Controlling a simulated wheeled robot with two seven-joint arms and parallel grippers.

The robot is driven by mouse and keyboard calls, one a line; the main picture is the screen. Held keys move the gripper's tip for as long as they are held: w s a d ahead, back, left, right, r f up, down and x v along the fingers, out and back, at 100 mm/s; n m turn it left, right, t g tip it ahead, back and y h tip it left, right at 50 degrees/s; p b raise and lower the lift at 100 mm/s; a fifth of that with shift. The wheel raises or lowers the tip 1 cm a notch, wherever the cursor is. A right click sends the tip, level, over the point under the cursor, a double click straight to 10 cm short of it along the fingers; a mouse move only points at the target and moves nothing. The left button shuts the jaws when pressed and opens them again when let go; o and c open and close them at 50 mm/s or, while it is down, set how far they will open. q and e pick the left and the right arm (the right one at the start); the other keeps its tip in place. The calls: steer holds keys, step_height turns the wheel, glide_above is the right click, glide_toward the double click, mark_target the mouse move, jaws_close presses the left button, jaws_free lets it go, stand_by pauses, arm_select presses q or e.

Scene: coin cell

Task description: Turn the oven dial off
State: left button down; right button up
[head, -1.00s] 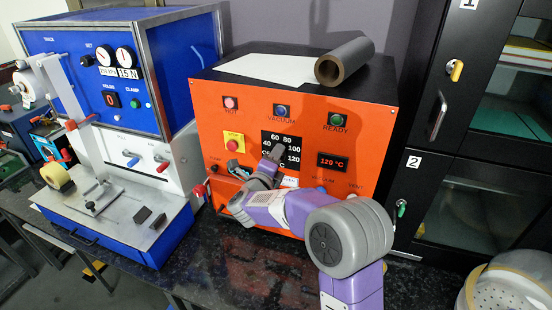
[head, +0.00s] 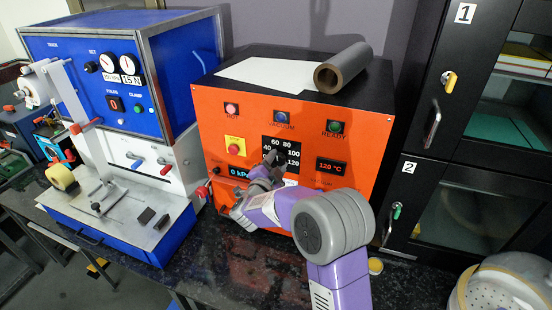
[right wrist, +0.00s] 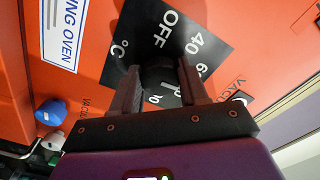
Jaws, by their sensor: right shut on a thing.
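The orange vacuum drying oven (head: 215,125) stands on the dark bench. Its black dial plate (head: 294,144) has white temperature numbers. In the right wrist view the plate (right wrist: 195,25) shows OFF, 40 and part of 60. The dark dial (right wrist: 160,72) sits between the two fingers of my right gripper (right wrist: 158,82), which is shut on it. In the head view the right gripper (head: 272,162) is at the plate and hides the dial and the lower part of the plate. Which mark the dial points to cannot be told. My left gripper is not in view.
A red display (head: 331,165) reads 120 °C. A yellow plate with a red button (head: 235,146) is left of the dial. A dark roll (head: 343,67) lies on the oven. A blue machine (head: 150,75) stands left, and black cabinets (head: 440,190) stand right.

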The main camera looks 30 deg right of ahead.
steer(key=n+p, duration=0.3)
steer(key=n, duration=0.2)
steer(key=shift+r+n+p, duration=0.15)
steer(key=shift+n+p, duration=0.15)
steer(key=n+p, duration=0.4)
steer(key=n, duration=0.1)
steer(key=shift+s+d, duration=0.1)
steer(key=n+p, duration=0.4)
steer(key=n, duration=0.1)
steer(key=shift+n, duration=0.4)
steer(key=shift+n+p, duration=1.5)
steer(key=shift+n, duration=0.8)
steer(key=shift+d, duration=0.1)
steer(key=o, duration=1.1)
steer(key=shift+c, duration=0.2)
steer(key=shift+s, duration=0.1)
